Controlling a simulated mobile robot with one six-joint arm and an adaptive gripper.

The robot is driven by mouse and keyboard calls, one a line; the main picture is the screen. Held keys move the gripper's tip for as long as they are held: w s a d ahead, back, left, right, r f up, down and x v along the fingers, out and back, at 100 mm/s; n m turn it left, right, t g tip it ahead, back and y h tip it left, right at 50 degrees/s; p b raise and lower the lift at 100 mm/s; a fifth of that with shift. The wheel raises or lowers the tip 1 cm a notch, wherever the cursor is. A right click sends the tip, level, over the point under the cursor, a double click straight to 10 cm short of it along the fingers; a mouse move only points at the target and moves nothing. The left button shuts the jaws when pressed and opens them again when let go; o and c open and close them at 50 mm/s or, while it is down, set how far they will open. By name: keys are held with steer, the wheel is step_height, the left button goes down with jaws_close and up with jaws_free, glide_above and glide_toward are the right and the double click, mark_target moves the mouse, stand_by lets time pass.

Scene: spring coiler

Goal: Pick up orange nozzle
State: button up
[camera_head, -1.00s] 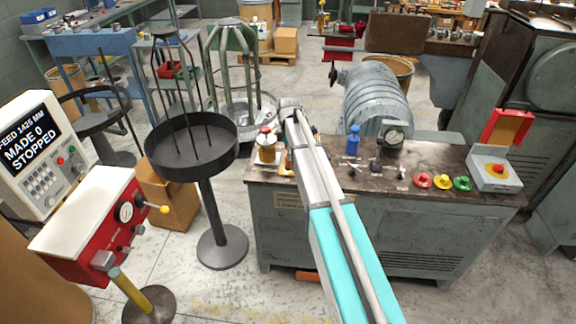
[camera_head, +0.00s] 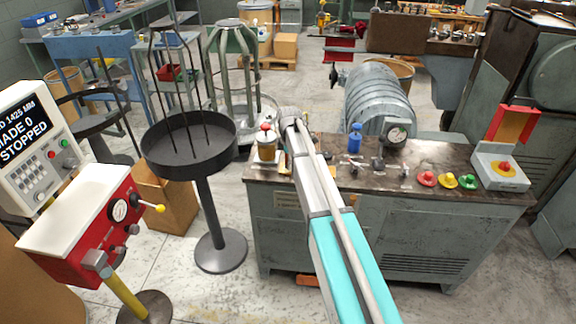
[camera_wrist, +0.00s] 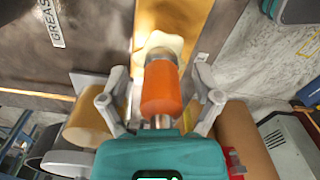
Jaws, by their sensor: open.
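The orange nozzle (camera_wrist: 160,88) shows in the middle of the wrist view as an orange cylinder with a pale cream piece at its far end. My gripper (camera_wrist: 160,78) is open, with one finger on each side of the nozzle and visible gaps between. I see no contact between the fingers and the nozzle. In the head view my arm reaches over the left part of the workbench (camera_head: 450,160), and its end hides the nozzle and most of the gripper.
A jar with a red top (camera_head: 266,143) stands just left of my arm's end. A blue bottle (camera_head: 354,139) and a dial gauge (camera_head: 397,135) stand to its right. Red, yellow and green knobs (camera_head: 447,180) lie farther right. A round black tray (camera_head: 189,150) on a pedestal stands left of the bench.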

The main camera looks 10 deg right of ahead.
stand_by(0.5)
jaws_close()
